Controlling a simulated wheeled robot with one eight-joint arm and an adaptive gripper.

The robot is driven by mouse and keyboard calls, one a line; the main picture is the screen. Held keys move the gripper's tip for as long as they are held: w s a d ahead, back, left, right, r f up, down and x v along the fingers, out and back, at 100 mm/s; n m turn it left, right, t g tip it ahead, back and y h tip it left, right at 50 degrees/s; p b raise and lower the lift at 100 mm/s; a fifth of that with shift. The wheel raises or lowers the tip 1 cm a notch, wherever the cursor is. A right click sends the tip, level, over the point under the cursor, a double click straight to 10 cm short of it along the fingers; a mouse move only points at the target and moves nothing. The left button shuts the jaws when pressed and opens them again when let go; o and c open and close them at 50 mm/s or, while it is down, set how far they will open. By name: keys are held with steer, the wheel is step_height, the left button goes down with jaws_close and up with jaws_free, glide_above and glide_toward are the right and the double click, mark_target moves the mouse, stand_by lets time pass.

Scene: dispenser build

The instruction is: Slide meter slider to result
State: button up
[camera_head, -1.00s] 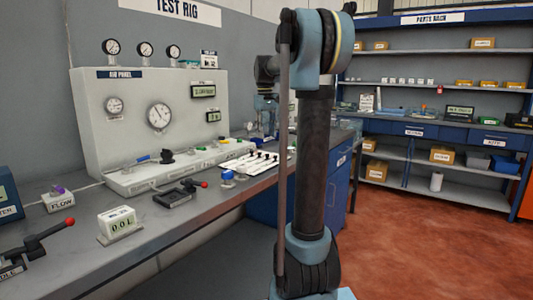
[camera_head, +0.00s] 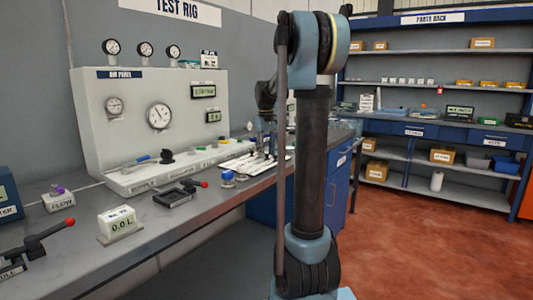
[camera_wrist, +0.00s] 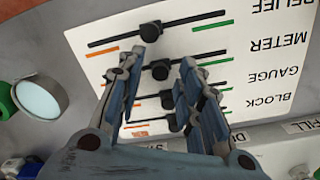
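In the wrist view a white slider panel (camera_wrist: 100,35) carries several black knobs on slots, with labels upside down. The meter slider (camera_wrist: 160,70) is the black knob on the second slot from the top, in line with the METER label. My gripper (camera_wrist: 162,61) is open, with one fingertip on each side of this knob; I cannot tell if either touches it. The fingers cover parts of the lower slots.
The relief knob (camera_wrist: 151,31) is close beyond the fingertips. The gauge knob (camera_wrist: 168,98) and block knob (camera_wrist: 173,122) lie between the fingers.

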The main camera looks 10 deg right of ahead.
jaws_close()
steer(key=shift+s+a, duration=2.45)
steer(key=shift+o, duration=1.4)
jaws_free()
step_height(320, 180, up, 12)
steer(key=shift+a, duration=0.2)
steer(key=shift+s+f, duration=0.1)
